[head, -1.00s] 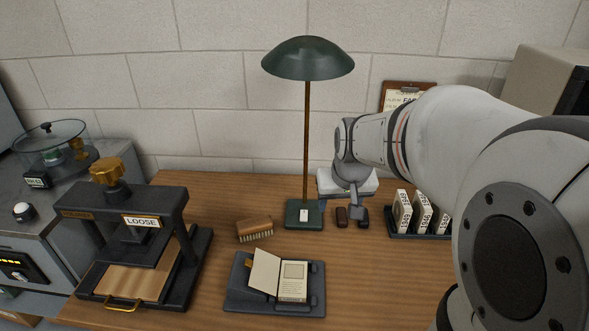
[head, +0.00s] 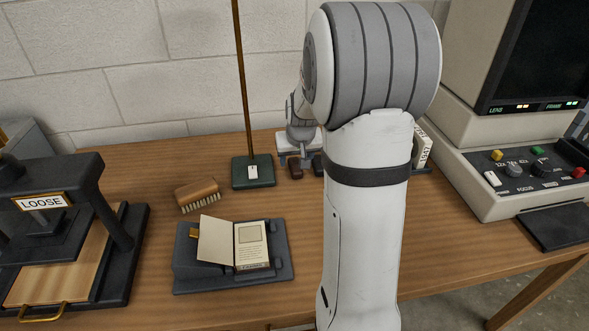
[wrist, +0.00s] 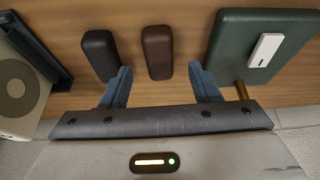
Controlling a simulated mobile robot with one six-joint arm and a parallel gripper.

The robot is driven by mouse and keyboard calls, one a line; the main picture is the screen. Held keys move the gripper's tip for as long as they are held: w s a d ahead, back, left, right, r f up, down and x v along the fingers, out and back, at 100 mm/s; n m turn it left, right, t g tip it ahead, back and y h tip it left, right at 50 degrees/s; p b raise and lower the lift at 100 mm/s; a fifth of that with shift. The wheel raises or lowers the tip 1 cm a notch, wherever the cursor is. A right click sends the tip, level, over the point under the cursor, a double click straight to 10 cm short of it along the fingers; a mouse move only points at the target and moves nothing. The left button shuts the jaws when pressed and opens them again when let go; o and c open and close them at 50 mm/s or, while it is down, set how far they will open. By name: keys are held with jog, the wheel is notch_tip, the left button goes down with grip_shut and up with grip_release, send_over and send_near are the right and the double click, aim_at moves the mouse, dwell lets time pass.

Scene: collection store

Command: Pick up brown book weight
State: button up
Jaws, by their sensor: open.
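The brown book weight (wrist: 157,52) is a small rounded block lying on the wooden table. In the wrist view it lies just beyond my gripper (wrist: 160,78), in line with the gap between the two fingers. My gripper is open and empty, and neither finger appears to touch the brown weight. A black weight (wrist: 100,54) lies to its left, close to the left fingertip. In the head view the brown weight (head: 295,168) shows between the lamp foot and the black weight (head: 318,165), below my gripper (head: 300,155), whose fingers are hard to make out there.
The green lamp base (wrist: 262,45) with a white switch stands right of the weights in the wrist view. A brush (head: 197,194), an open book on a dark cradle (head: 283,268), and a press (head: 130,250) stand left. A reader machine (head: 520,165) stands right.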

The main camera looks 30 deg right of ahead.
aim_at(295, 168)
jog(key=x, duration=0.3)
jog(key=shift+s+r, duration=0.1)
jog(key=shift+c, duration=0.2)
grip_shut()
